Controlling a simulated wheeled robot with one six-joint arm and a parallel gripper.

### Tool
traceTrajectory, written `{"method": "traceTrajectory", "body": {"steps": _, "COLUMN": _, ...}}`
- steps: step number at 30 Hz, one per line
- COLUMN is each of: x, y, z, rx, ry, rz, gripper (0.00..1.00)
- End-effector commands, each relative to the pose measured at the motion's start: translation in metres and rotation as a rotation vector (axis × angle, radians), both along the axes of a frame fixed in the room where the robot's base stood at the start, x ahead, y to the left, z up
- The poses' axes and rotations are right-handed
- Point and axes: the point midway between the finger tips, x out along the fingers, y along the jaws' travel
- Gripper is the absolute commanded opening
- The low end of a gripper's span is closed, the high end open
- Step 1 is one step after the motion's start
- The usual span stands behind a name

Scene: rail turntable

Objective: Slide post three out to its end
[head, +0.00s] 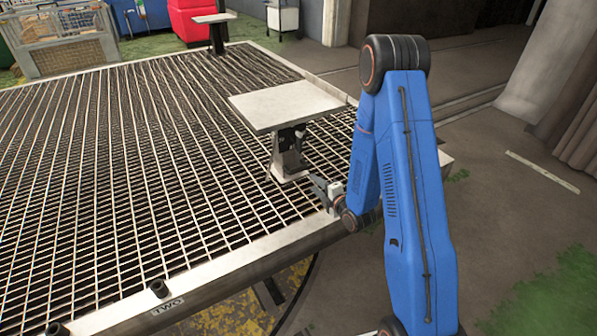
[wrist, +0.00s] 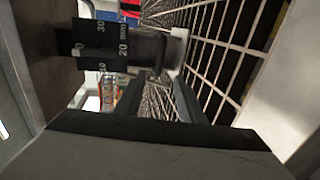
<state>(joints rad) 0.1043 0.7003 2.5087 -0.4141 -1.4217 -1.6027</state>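A post (head: 284,160) stands on the grated turntable near its right side, carrying a pale flat plate (head: 287,105). No number shows on it, so I cannot tell whether it is post three. My gripper (head: 318,187) is low beside the post's foot, on its right. In the wrist view, my gripper (wrist: 158,88) has its two dark fingers apart, with grating visible between them. A dark round bar (wrist: 148,47) crosses just beyond the fingertips, with a dark scale plate (wrist: 97,38) marked in mm. I cannot tell whether the fingers touch the bar.
The grated turntable (head: 110,160) has a pale metal rim with a "TWO" label (head: 167,306) at the front. A wire crate (head: 70,55) and red bin (head: 190,20) are behind. Floor at right is mostly clear.

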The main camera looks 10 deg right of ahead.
Motion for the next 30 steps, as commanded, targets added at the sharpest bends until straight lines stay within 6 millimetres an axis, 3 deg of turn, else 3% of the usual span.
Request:
{"method": "traceTrajectory", "body": {"steps": 21, "x": 0.116, "y": 0.038, "z": -0.026, "rx": 0.001, "ry": 0.000, "rz": 0.000, "gripper": 0.36}}
{"method": "traceTrajectory", "body": {"steps": 30, "x": 0.139, "y": 0.045, "z": -0.031, "rx": 0.001, "ry": 0.000, "rz": 0.000, "gripper": 0.36}}
